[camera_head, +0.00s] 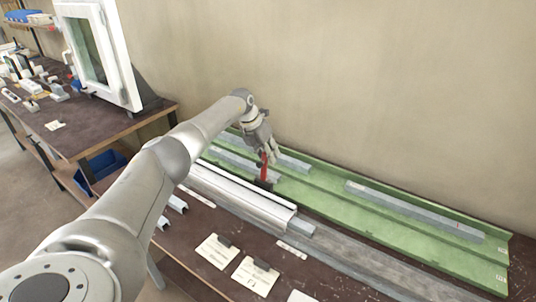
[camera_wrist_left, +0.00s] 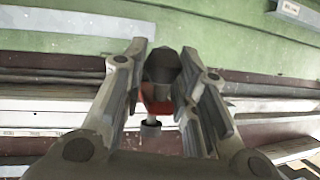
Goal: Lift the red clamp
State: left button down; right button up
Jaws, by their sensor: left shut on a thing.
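The red clamp (camera_head: 264,168) shows in the head view just below my left gripper (camera_head: 262,150), upright near the white profile on the bench. In the left wrist view the clamp (camera_wrist_left: 156,104) sits between the fingers of my left gripper (camera_wrist_left: 168,85), with a dark upper part and a small screw end visible. The fingers are closed on it. Part of the clamp is hidden by the fingers. I cannot tell whether it is clear of the bench. My right gripper is not in view.
Paper cards (camera_head: 217,251) lie at the front edge. A wall closes the back.

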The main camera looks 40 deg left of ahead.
pick_arm(q)
jog(key=shift+w+d+r, duration=0.1)
jog(key=shift+w+r, duration=0.15)
jog(key=shift+w, duration=0.05)
jog(key=c, duration=1.3)
grip_release()
jog(key=shift+o, duration=0.2)
jog(key=shift+f, duration=0.1)
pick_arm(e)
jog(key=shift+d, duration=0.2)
pick_arm(q)
jog(key=shift+s, duration=0.1)
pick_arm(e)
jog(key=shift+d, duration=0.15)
pick_arm(q)
jog(key=shift+s+a+r, duration=0.2)
jog(key=shift+r, duration=0.25)
jog(key=v, duration=1.1)
jog(key=shift+d, duration=0.2)
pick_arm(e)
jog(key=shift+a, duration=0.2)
